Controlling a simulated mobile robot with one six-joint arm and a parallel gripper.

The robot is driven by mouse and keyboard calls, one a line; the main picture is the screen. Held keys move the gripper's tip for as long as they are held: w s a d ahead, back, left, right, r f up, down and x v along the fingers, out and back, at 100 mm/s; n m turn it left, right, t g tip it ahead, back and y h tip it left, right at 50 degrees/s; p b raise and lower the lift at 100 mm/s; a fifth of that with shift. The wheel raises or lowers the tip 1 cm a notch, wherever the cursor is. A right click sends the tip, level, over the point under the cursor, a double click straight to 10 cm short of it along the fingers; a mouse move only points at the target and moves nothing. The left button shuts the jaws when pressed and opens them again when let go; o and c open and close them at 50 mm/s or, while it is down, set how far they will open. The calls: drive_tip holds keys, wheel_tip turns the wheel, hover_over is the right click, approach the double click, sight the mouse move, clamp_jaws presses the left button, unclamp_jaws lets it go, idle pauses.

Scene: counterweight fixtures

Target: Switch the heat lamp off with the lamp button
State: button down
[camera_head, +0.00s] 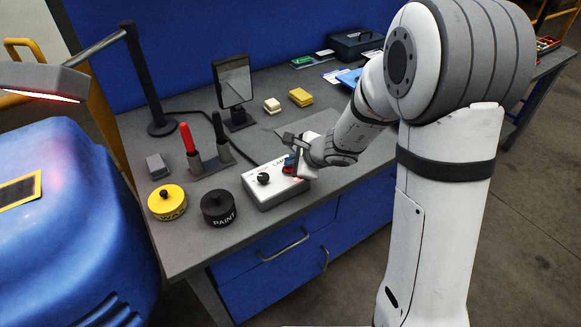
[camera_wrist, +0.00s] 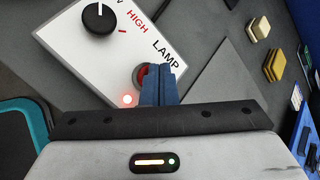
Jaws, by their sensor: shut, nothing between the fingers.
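The lamp control box (camera_head: 268,190) is white and sits near the front edge of the grey workbench, with a black knob (camera_head: 263,179). In the wrist view the box shows the words HIGH and LAMP, the knob (camera_wrist: 99,18), a lit red indicator (camera_wrist: 128,99) and a red lamp button (camera_wrist: 138,76). My gripper (camera_wrist: 161,77) is shut and empty, its blue fingertips at the button and partly hiding it; I cannot tell whether they press it. In the head view my gripper (camera_head: 290,164) is over the box's right part. The heat lamp (camera_head: 42,80) glows red at the left.
A blue curved panel (camera_head: 70,205) lies under the lamp. A yellow WAX tin (camera_head: 167,202) and a black PAINT tin (camera_head: 220,208) stand left of the box. Behind are a red-and-black tool holder (camera_head: 208,160), a mirror (camera_head: 234,82) and small blocks (camera_head: 300,97).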

drive_tip(key=shift+f, duration=0.2)
idle(0.4)
drive_tip(key=shift+r, duration=0.65)
wheel_tip(320, 180, up, 6)
drive_tip(key=p, duration=0.5)
idle(0.5)
drive_tip(key=shift+s+r, duration=0.1)
